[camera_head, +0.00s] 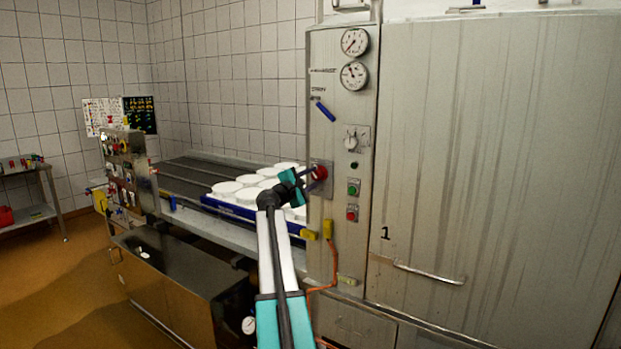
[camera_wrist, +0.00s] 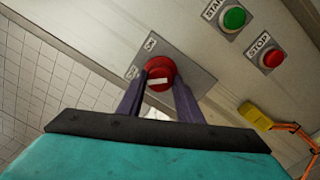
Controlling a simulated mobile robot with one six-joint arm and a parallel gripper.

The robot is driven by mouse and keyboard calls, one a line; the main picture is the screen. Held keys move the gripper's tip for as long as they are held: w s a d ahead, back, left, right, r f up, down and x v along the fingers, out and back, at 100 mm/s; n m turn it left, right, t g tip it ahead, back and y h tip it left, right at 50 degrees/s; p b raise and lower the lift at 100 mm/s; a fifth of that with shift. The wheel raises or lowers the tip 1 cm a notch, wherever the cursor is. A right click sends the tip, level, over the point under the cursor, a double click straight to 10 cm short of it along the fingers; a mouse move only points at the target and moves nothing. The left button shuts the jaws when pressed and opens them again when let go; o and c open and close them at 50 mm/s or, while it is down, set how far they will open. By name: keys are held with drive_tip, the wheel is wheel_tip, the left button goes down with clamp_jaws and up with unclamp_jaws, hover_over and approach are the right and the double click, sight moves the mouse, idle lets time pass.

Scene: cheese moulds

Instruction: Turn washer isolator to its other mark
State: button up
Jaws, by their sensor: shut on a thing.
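The washer isolator is a round red knob (camera_head: 320,172) on a grey plate on the washer's steel front panel. In the wrist view the red knob (camera_wrist: 160,73) carries a white bar, and the plate has two small dark marks at its upper left. My gripper (camera_head: 314,178) reaches the knob from the left. In the wrist view its two purple fingers (camera_wrist: 161,88) stand on either side of the knob, shut on it. The fingers hide the knob's lower sides.
A green start button (camera_wrist: 233,18) and a red stop button (camera_wrist: 271,58) sit close to the isolator. A blue lever (camera_head: 326,111) and a selector switch (camera_head: 351,143) are above. White moulds (camera_head: 226,188) stand on the conveyor behind my arm. A large steel door (camera_head: 490,150) is at right.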

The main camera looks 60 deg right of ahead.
drive_tip(key=shift+s+d+r, duration=0.1)
drive_tip(key=shift+r, duration=0.2)
drive_tip(key=o, duration=1)
drive_tip(key=shift+o, duration=0.2)
drive_tip(key=shift+f, duration=0.15)
drive_tip(key=a+b, duration=0.3)
drive_tip(key=a, duration=1)
drive_tip(key=shift+a+f, duration=0.35)
drive_tip(key=shift+a, duration=0.05)
